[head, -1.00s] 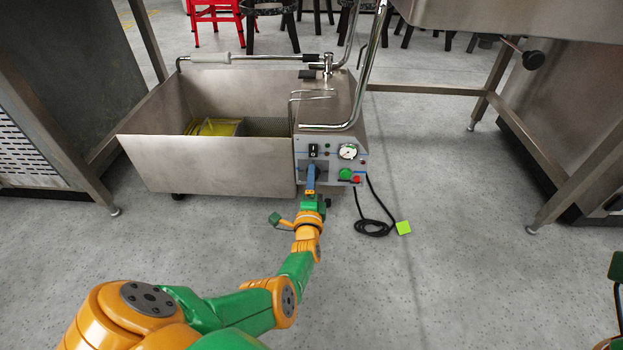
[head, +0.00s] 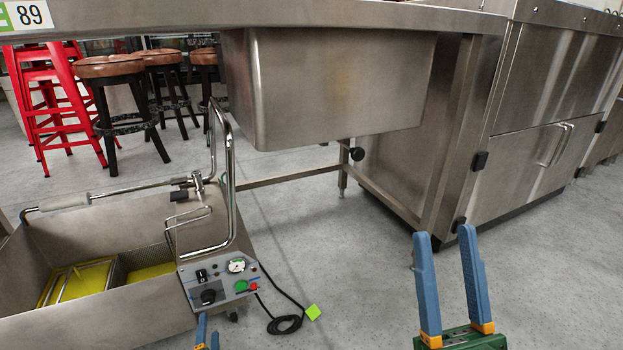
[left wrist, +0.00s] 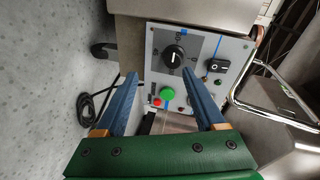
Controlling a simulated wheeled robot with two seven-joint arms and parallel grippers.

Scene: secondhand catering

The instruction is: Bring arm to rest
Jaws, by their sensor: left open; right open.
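My left gripper (head: 208,330) shows only its blue fingertips at the bottom of the head view, just below the control panel (head: 219,281) of a steel fryer unit. In the left wrist view the left gripper (left wrist: 159,78) is open and empty, its fingers pointing at the panel. The black dial (left wrist: 173,57) and the green button (left wrist: 167,94) show between the fingers, and nothing is gripped. My right gripper (head: 445,238) is open and empty, its two blue fingers pointing up over the floor at lower right. The rest of my left arm is out of view.
The fryer's steel basin (head: 112,310) stands at lower left, with a bent tube handle (head: 229,180) above it. A steel sink table (head: 340,85) stands behind. Open floor lies between the fryer and my right gripper.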

